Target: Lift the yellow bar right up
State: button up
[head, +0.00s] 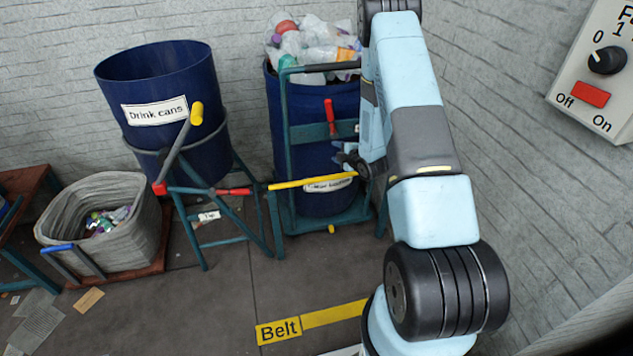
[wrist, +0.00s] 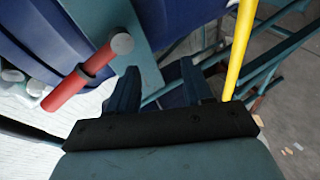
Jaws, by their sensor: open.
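The yellow bar (head: 312,181) runs nearly level in front of the bottle barrel, between green frames. Its right end meets my gripper (head: 348,160), which is partly hidden by my arm. In the wrist view the yellow bar (wrist: 240,50) runs down along the right side, outside the two fingers, and its lower end passes behind the gripper's dark base. My gripper (wrist: 158,78) is open there, with nothing held between its fingers. I cannot tell whether the bar touches the gripper.
A red handle (head: 330,117) stands on the green frame of the blue barrel (head: 300,140) full of bottles; it also shows near the left finger (wrist: 82,75). A drink cans barrel (head: 165,75) and a grey bin (head: 100,190) stand left. Open floor (head: 215,290) lies in front.

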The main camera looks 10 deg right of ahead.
aim_at(317, 181)
jog(key=s+a+f+n+t+y, duration=0.1)
jog(key=s+f, duration=0.3)
jog(key=f, duration=0.3)
jog(key=s+f+n+y, duration=0.2)
jog(key=s+f, duration=0.2)
jog(key=f, duration=0.3)
jog(key=shift+t, duration=0.3)
jog(key=x, duration=1.4)
jog(key=shift+f, duration=0.3)
jog(key=shift+c, duration=0.3)
grip_shut()
